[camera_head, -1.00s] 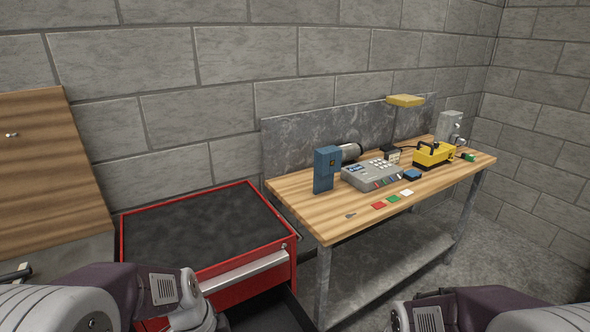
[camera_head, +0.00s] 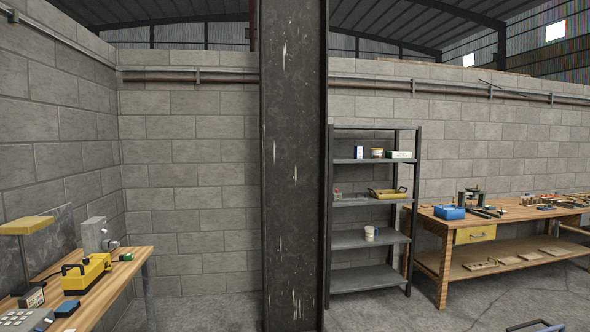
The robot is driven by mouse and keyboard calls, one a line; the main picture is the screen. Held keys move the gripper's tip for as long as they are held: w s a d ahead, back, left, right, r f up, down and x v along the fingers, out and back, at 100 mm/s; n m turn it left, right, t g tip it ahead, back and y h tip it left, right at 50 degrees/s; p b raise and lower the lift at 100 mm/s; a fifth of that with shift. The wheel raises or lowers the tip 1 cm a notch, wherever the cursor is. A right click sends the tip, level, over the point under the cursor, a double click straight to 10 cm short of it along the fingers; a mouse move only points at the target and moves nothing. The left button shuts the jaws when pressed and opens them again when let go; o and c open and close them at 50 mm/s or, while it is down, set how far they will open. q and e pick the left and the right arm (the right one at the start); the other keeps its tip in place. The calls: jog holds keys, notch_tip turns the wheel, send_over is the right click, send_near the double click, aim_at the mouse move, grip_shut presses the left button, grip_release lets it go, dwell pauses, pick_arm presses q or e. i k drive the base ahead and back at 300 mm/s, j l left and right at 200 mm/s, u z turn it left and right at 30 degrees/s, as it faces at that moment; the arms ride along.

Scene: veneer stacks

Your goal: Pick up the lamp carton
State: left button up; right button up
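No box in view can be read as the lamp carton for sure; labels are too small. On the top board of the grey metal shelf rack (camera_head: 370,241) stand a small blue-and-white upright box (camera_head: 358,151) and a low white-and-green box (camera_head: 399,154), with a round tin (camera_head: 377,153) between them. The rack is across the room, just right of the dark steel column. Neither of my grippers is in view.
A dark steel column (camera_head: 293,160) stands directly ahead. At left is a wooden bench (camera_head: 117,282) with a yellow tool (camera_head: 86,274) and a yellow-topped lamp (camera_head: 26,226). At right is a wooden workbench (camera_head: 520,212) with a blue box (camera_head: 449,212). Grey floor shows before the rack.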

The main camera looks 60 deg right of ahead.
aim_at(359, 150)
jog(key=z, duration=2.35)
jog(key=i+z, duration=0.3)
jog(key=i, duration=2.75)
jog(key=i+l+u, duration=0.1)
jog(key=i, duration=0.6)
jog(key=i+l, duration=0.15)
jog(key=i, duration=0.6)
jog(key=i+l+u, duration=0.15)
jog(key=i+u, duration=0.35)
jog(key=i+l+u, duration=0.8)
jog(key=u, duration=0.15)
jog(key=i+l, duration=0.05)
jog(key=i, duration=0.05)
